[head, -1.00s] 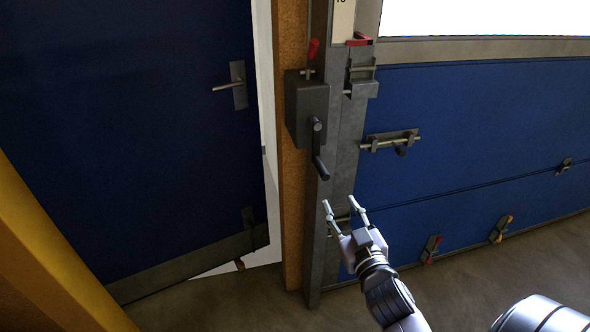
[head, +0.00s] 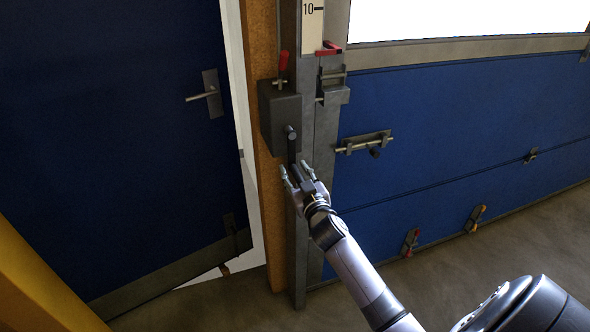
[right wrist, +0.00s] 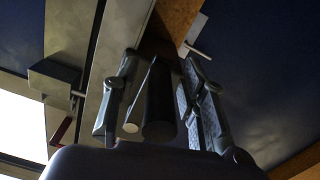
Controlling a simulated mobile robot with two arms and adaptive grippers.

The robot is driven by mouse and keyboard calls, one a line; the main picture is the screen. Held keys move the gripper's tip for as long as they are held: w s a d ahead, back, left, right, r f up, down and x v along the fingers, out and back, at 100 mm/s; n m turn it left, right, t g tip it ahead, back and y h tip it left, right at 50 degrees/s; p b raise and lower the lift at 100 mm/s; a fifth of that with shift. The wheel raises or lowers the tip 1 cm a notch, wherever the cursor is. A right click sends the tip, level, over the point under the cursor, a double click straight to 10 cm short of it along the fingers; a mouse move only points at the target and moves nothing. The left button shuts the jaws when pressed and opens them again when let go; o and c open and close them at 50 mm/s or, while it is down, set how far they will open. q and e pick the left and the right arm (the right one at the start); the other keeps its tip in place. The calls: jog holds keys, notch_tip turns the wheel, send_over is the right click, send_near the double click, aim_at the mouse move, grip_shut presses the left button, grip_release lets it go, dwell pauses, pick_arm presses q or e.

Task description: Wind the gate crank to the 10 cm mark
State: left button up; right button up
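The gate crank (head: 291,143) hangs down from a dark gearbox (head: 280,112) on the grey post. My right gripper (head: 295,169) is at the crank's lower end. In the right wrist view the dark crank handle (right wrist: 160,103) lies between the two fingers, with a visible gap to the right finger; the fingers look open around it. The scale (head: 312,28) on the post shows a "10" mark near the top edge. A red pointer (head: 328,48) sits below that mark. My left gripper is out of view.
A red-tipped lever (head: 283,62) stands above the gearbox. The blue gate (head: 450,140), with a bolt latch (head: 364,142), is right of the post. A blue door (head: 110,130) with a handle (head: 205,95) stands ajar on the left.

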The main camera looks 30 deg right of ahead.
jog(key=shift+w, duration=0.2)
jog(key=shift+c, duration=0.6)
grip_shut()
